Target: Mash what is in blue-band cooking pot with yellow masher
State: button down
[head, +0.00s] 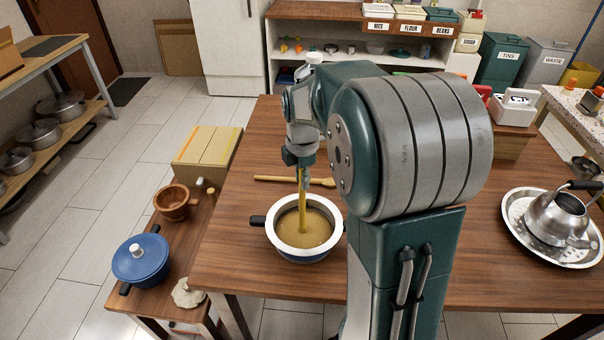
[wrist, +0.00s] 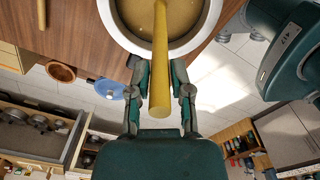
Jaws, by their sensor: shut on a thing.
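The blue-band cooking pot (head: 282,247) stands on the wooden table, with a white rim, a dark side handle and tan-yellow contents (head: 312,229). My gripper (head: 305,180) is above the pot, shut on the upright yellow masher (head: 301,205). The masher's lower end is in the contents, so its head is hidden. In the wrist view the masher's handle (wrist: 160,75) runs between my fingers, and the pot's pale rim (wrist: 118,36) shows beyond them. My arm hides part of the pot's right side in the head view.
A wooden spoon (head: 322,182) lies behind the pot. A lower bench at left holds a blue lidded pot (head: 141,258) and a brown bowl (head: 173,203). A kettle (head: 556,216) stands on a round metal tray (head: 518,222) at right. The table's left front is clear.

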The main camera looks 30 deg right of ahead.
jog(key=shift+s+d+r, duration=0.1)
jog(key=shift+s+r, duration=0.2)
jog(key=shift+r, duration=0.2)
jog(key=shift+s+d+r, duration=0.1)
jog(key=shift+s+r, duration=0.15)
jog(key=shift+r, duration=0.25)
notch_tip(320, 180, up, 6)
jog(key=shift+r, duration=0.25)
dwell(0.7)
dwell(0.5)
jog(key=shift+r, duration=2.05)
